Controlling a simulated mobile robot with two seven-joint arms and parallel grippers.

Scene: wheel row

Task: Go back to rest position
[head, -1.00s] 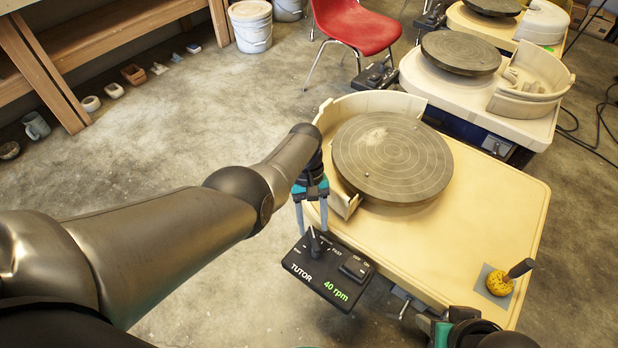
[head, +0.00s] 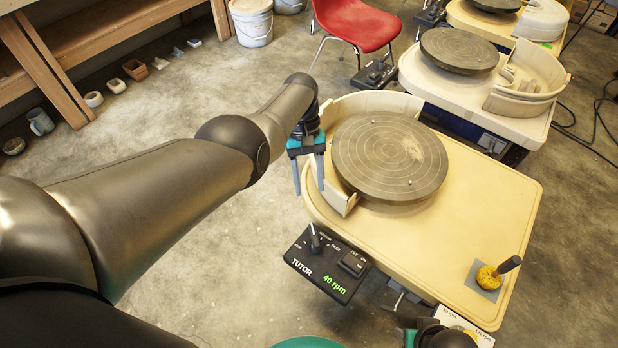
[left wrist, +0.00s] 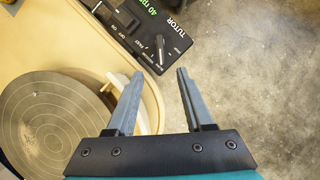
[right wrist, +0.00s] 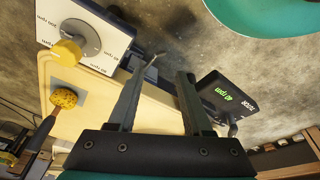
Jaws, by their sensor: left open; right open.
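My left gripper (head: 309,178) is open and empty. It hangs beside the left edge of the nearest pottery wheel's cream table, above and behind the black control box. In the left wrist view its two fingers (left wrist: 155,88) are spread apart, with the control box beyond them and the wheel head at lower left. My right gripper (right wrist: 160,85) is open and empty in the right wrist view. Only a dark part of the right arm shows at the bottom of the head view; its fingers are hidden there.
The nearest wheel has a round grey wheel head (head: 389,160) on a cream table (head: 455,235). The control box (head: 329,266) reads 40 rpm. A yellow sponge with a dark handle (head: 487,276) lies on a grey pad. A red chair (head: 356,24) stands behind.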

